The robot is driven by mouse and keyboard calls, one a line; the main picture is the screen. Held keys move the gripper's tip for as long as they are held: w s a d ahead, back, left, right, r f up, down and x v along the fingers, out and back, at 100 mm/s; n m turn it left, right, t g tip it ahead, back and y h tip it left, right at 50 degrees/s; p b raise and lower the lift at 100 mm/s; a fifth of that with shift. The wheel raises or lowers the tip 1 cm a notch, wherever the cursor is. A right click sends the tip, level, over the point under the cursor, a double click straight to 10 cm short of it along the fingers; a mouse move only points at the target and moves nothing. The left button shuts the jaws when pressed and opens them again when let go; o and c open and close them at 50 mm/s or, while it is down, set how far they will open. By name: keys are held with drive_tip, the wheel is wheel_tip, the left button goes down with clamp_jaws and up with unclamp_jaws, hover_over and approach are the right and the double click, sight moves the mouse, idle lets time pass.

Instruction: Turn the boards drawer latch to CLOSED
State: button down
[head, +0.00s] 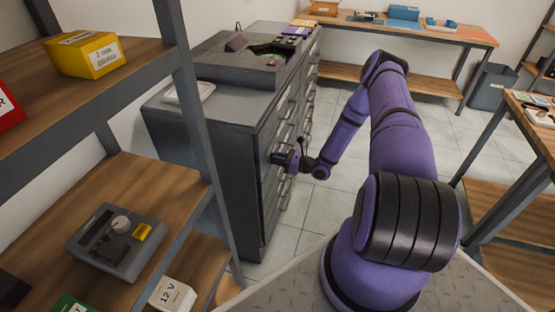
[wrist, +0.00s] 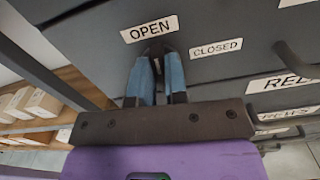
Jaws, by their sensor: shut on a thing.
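The grey drawer cabinet (head: 200,140) stands left of my arm, its drawer fronts facing right. My gripper (head: 284,159) is at an upper drawer front. In the wrist view, my gripper's blue fingers (wrist: 158,62) are shut on the dark latch (wrist: 157,46), directly below the OPEN label (wrist: 150,30). The CLOSED label (wrist: 216,47) is to the right of the fingers. The fingers hide most of the latch, so its exact angle is hard to see.
A drawer handle (wrist: 297,62) is at right in the wrist view. A shelf unit (head: 150,190) with boxes stands in the left foreground. A workbench (head: 400,32) is at the back and a table (head: 535,125) at right. Tiled floor (head: 335,185) is clear between.

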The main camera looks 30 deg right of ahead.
drive_tip(key=shift+w+d+f+m, duration=0.1)
drive_tip(key=shift+f+m, duration=0.05)
drive_tip(key=shift+m, duration=4)
drive_tip(key=shift+w+d+f+m, duration=0.1)
drive_tip(key=shift+m, duration=4.05)
drive_tip(key=c, duration=1.1)
unclamp_jaws()
drive_tip(key=shift+c, duration=0.2)
drive_tip(key=shift+s, duration=0.15)
drive_tip(key=v, duration=1)
drive_tip(key=shift+s+d, duration=0.2)
drive_tip(key=shift+d, duration=0.05)
